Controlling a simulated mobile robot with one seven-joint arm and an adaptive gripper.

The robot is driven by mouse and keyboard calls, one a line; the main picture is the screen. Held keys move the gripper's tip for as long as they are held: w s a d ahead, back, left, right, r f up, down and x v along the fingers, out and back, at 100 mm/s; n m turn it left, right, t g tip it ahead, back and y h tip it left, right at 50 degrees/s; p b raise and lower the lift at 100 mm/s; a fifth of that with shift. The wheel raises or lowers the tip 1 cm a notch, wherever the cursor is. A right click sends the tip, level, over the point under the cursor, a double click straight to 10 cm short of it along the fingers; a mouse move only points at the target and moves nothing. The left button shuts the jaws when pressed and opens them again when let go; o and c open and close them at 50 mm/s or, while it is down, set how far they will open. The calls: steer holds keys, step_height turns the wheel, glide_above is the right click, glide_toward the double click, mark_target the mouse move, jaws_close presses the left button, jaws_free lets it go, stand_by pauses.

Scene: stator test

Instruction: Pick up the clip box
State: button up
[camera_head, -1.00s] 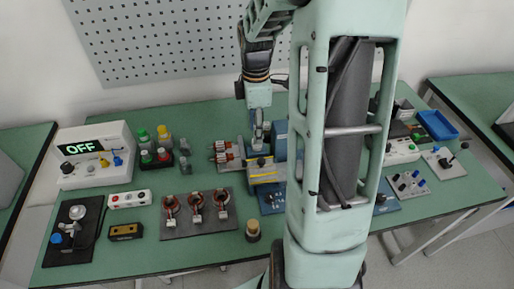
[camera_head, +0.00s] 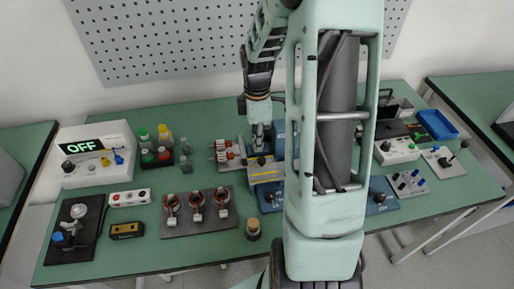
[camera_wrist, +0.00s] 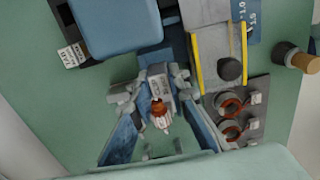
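I cannot tell for sure which thing is the clip box. A grey block with yellow stripes (camera_head: 265,172) stands at the middle of the bench; it shows at the upper right in the wrist view (camera_wrist: 208,62). My gripper (camera_head: 259,138) points down just behind this block, beside a blue box. In the wrist view my gripper's fingers (camera_wrist: 151,90) are apart. A small pale part with copper-coloured winding (camera_wrist: 160,108) shows between them; I cannot tell whether they touch it.
The blue box (camera_wrist: 118,28) is close to my gripper. Copper-wound stators (camera_head: 196,211) lie on a dark plate in front. A black box with a yellow face (camera_head: 124,230), a control box reading OFF (camera_head: 88,168) and a blue tray (camera_head: 437,125) are farther off.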

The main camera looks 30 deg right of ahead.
jaws_close()
steer(key=shift+r, duration=0.1)
steer(key=shift+w+r, duration=0.1)
steer(key=shift+r, duration=0.5)
step_height(320, 180, up, 17)
steer(key=shift+f, duration=0.15)
